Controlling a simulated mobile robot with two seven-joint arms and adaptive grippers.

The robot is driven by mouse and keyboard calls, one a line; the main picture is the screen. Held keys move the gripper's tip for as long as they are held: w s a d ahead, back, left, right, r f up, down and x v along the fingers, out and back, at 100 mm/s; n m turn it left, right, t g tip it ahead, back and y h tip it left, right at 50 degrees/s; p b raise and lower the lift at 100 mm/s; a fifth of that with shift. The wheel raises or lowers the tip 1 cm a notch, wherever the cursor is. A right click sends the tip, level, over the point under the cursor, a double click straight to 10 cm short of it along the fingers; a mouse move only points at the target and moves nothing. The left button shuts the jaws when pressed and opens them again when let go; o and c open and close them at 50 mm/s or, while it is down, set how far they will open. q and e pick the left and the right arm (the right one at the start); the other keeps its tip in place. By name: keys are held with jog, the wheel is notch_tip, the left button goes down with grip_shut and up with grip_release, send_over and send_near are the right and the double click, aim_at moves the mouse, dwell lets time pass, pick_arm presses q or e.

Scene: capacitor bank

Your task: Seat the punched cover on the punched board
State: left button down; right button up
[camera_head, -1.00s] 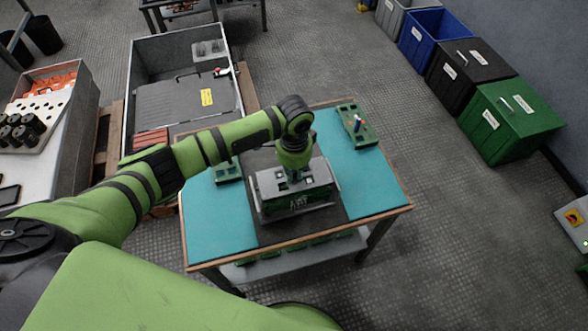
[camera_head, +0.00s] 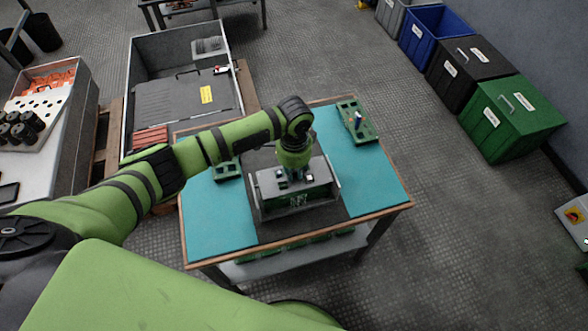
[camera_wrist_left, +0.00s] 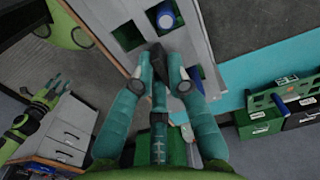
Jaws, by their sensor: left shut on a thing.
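The punched cover (camera_head: 268,182) is a grey plate with square holes, at the middle of the table. My left gripper (camera_head: 294,180) points down at it, shut on it. In the left wrist view the teal fingers (camera_wrist_left: 160,75) close at the edge of a hole in the cover (camera_wrist_left: 115,60). A blue-topped cylinder (camera_wrist_left: 166,20) shows in one hole. The punched board is mostly hidden under the cover; I cannot tell whether they touch all round. My right gripper seems to show at the left of the wrist view (camera_wrist_left: 52,92); its jaws are unclear.
The table (camera_head: 370,190) has a teal top with a dark mat in the middle. A green board with a blue part (camera_head: 358,122) lies at the back right, another green board (camera_head: 226,171) at the left. A grey crate (camera_head: 180,60) stands behind left; bins (camera_head: 510,120) stand right.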

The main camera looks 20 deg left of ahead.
dwell(0.3)
pick_arm(q)
jog(key=c, duration=1.1)
grip_release()
jog(key=shift+c, duration=0.2)
notch_tip(320, 180, up, 12)
jog(key=shift+s+f, duration=0.1)
